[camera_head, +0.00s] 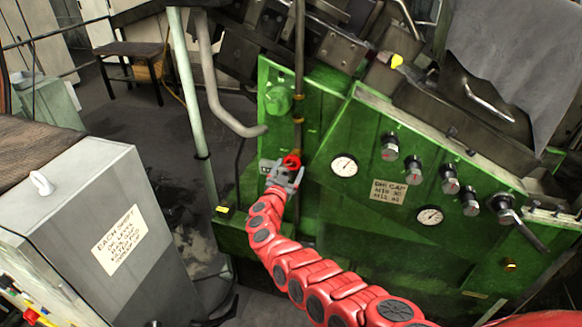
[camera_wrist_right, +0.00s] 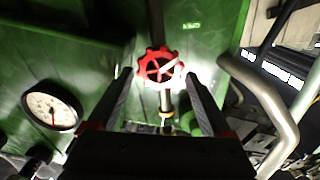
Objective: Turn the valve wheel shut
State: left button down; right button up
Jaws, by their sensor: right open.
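The red valve wheel (camera_head: 291,161) sits on a vertical pipe in front of the green machine panel. It also shows in the right wrist view (camera_wrist_right: 159,66), upper centre, with its spokes facing me. My right gripper (camera_head: 285,176) is at the wheel, partly covering it in the head view. In the right wrist view its two dark fingers (camera_wrist_right: 160,78) are open, one on each side of the wheel, with gaps between them and the rim. I cannot tell whether either fingertip touches the wheel. My left gripper is not in view.
Right of the wheel are a round gauge (camera_head: 344,165), a second gauge (camera_head: 430,216), several knobs and a lever (camera_head: 527,229). A bent grey pipe (camera_head: 217,90) hangs to the left. A grey cabinet (camera_head: 85,225) stands at the front left. A brown pipe (camera_head: 299,60) runs above the wheel.

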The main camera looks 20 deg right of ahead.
jog(key=shift+x, duration=0.95)
jog(key=c, duration=1.1)
